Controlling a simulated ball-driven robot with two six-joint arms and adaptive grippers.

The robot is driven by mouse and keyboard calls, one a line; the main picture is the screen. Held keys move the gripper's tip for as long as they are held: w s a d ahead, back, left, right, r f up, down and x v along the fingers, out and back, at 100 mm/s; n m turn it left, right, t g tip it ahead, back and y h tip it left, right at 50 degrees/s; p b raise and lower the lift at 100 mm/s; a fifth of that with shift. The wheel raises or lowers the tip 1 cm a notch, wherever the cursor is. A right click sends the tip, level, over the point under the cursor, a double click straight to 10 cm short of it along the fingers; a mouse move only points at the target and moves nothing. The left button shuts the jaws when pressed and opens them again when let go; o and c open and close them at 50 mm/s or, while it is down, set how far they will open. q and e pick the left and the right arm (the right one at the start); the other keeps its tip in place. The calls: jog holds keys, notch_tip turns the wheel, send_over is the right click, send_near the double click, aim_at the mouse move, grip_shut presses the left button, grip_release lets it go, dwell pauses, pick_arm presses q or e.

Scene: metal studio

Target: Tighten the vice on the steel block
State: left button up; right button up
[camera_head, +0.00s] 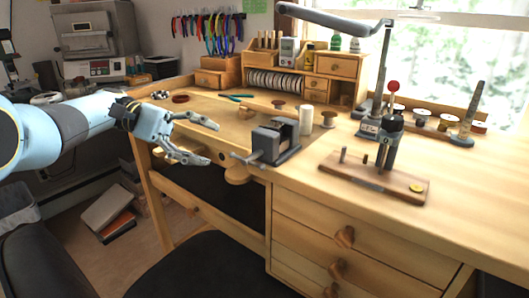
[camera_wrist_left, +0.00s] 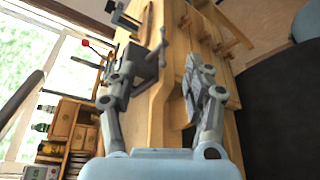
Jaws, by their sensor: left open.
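The dark grey vice (camera_head: 274,144) stands at the front edge of the wooden bench, with its bar handle (camera_head: 243,158) toward the left. A grey block shape (camera_head: 286,127) shows at the top of its jaws, but I cannot tell clearly where the steel block ends and the jaws begin. My left gripper (camera_head: 213,143) is open and empty, left of the vice and apart from it, with its fingers pointing at the handle side. In the left wrist view the vice (camera_wrist_left: 136,66) shows beyond the left finger, which partly hides it. My right gripper is not in view.
A white cylinder (camera_head: 306,121) stands just behind the vice. A wooden board with a dark upright tool (camera_head: 375,180) lies to the right. Green-handled pliers (camera_head: 237,97) lie farther back. A rounded wooden bench pin (camera_head: 237,174) juts from the front edge below the handle.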

aim_at(253, 160)
pick_arm(q)
jog(key=p+x, duration=0.3)
jog(key=x, duration=0.6)
jog(key=shift+d, duration=0.3)
jog(key=shift+s+d+f, duration=0.15)
jog(key=shift+s+d, duration=0.05)
jog(key=shift+d, duration=0.3)
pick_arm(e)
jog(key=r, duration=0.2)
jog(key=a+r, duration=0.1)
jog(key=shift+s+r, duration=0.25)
pick_arm(q)
grip_shut()
